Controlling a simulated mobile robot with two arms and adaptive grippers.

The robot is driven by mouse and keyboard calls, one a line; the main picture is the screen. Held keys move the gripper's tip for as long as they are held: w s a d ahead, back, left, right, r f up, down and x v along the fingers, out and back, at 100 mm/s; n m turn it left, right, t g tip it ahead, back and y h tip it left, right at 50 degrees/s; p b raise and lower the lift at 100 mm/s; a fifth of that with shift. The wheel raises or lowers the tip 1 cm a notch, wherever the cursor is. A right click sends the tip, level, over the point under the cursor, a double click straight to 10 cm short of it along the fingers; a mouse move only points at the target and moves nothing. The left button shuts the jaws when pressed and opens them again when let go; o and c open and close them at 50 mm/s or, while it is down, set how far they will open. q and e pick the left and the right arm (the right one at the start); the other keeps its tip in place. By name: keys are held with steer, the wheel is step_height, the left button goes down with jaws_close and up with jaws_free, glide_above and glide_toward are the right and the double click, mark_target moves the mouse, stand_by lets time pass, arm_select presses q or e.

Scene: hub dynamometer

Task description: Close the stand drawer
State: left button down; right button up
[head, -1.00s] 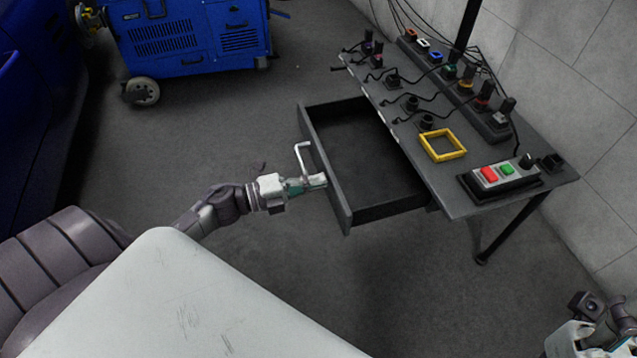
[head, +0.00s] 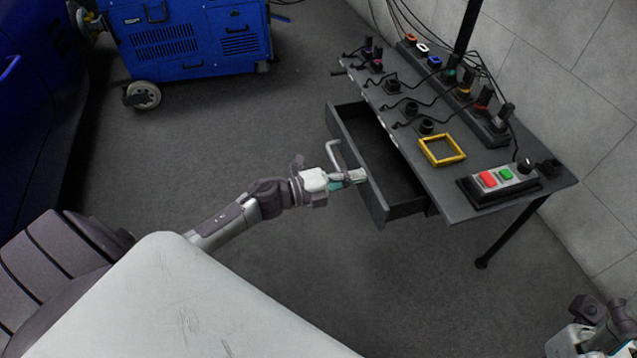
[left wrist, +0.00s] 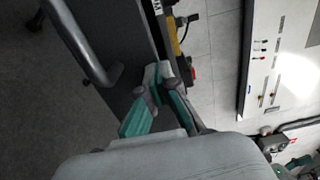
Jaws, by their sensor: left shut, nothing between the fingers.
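The stand drawer (head: 384,168) is a dark grey, empty drawer, partly open under the stand's tabletop (head: 455,194). Its light bar handle (head: 338,152) is on the front panel. My left gripper (head: 360,176) is shut and empty, with its fingertips at the drawer's front panel, beside the handle's near end. In the left wrist view, the shut fingers (left wrist: 160,78) meet the dark drawer front, and the handle (left wrist: 82,45) is to their left. My right gripper (head: 590,340) is at the lower right corner, cut off by the frame, and its fingers cannot be made out.
The tabletop holds a yellow square frame (head: 424,150), a control box with red and green buttons (head: 500,180), and several plugs with cables. A blue machine on wheels (head: 190,45) stands at the back left. The floor left of the drawer is clear.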

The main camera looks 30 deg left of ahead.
arm_select(q)
glide_above(380, 188)
steer(key=shift+w, duration=0.1)
stand_by(0.5)
